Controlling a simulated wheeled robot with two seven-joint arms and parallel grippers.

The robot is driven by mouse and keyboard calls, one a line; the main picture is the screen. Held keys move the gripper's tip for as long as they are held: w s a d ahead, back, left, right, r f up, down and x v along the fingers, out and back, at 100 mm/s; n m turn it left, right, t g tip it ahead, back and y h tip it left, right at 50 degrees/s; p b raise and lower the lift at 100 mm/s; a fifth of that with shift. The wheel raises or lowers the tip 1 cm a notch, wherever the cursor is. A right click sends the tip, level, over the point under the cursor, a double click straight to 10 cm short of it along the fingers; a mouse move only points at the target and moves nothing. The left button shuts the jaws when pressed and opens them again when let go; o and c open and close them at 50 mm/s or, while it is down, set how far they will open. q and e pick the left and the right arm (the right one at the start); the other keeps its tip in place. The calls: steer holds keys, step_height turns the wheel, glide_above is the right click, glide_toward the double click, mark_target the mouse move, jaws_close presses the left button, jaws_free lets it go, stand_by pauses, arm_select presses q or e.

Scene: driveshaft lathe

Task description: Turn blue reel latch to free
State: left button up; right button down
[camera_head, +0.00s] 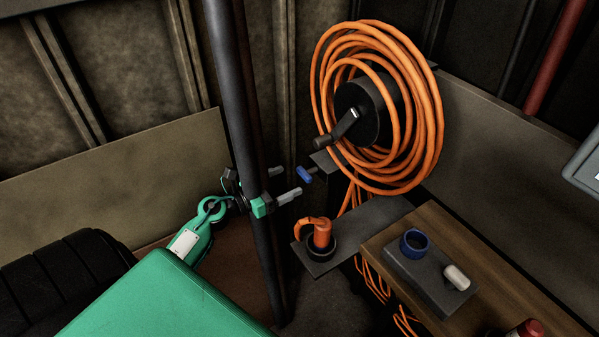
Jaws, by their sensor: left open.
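The blue reel latch (304,174) is a small blue handle at the bracket's left end, below the cable reel (372,112). The reel carries coiled orange cable and a black crank. My left gripper (291,181) is open, with its two grey fingers pointing right toward the latch. The fingertips are just left of the latch, one higher and one lower. I see nothing between them and cannot tell whether they touch it. A dark upright pole (245,120) hides part of the gripper's wrist. My right gripper is not in view.
An orange plug (322,234) stands in a round holder on a dark shelf (375,222). A wooden bench (500,275) at the lower right bears a grey block (430,282) with a blue ring (415,242) and a white cylinder (456,277). Loose orange cable hangs below the reel.

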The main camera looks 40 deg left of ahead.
mark_target(301, 175)
arm_select(q)
steer(key=shift+p+x, duration=0.35)
steer(key=shift+x, duration=2.35)
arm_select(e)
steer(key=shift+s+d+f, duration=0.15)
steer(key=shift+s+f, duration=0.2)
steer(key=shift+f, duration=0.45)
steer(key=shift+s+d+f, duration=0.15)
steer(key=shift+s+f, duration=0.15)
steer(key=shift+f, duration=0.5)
arm_select(q)
steer(key=c, duration=1)
